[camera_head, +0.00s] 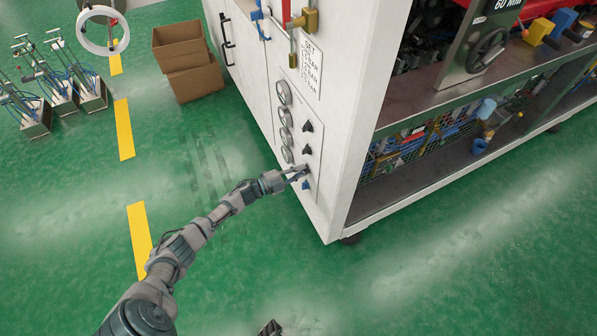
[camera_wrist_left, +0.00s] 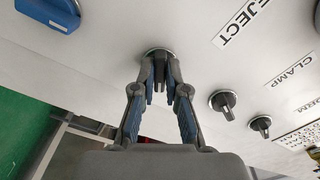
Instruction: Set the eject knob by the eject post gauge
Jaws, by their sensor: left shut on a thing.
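My left gripper (camera_head: 299,174) reaches the lower part of the white cabinet's control panel in the head view. In the left wrist view the left gripper (camera_wrist_left: 158,80) is shut on the eject knob (camera_wrist_left: 158,53), whose round base shows behind the fingertips. The EJECT label (camera_wrist_left: 241,24) is beside that knob. In the head view the fingers mostly hide the knob. A column of round gauges (camera_head: 286,116) runs beside the knobs; the lowest gauge (camera_head: 288,155) is nearest my gripper. Their needles are too small to read.
Two other dark knobs, one (camera_wrist_left: 222,101) near the CLAMP label, sit farther along the panel. A blue handle (camera_wrist_left: 48,13) is on the other side. Open shelving (camera_head: 430,185) lies right of the cabinet corner. The floor (camera_head: 90,210) around my arm is clear. A dark piece at the bottom edge is unclear.

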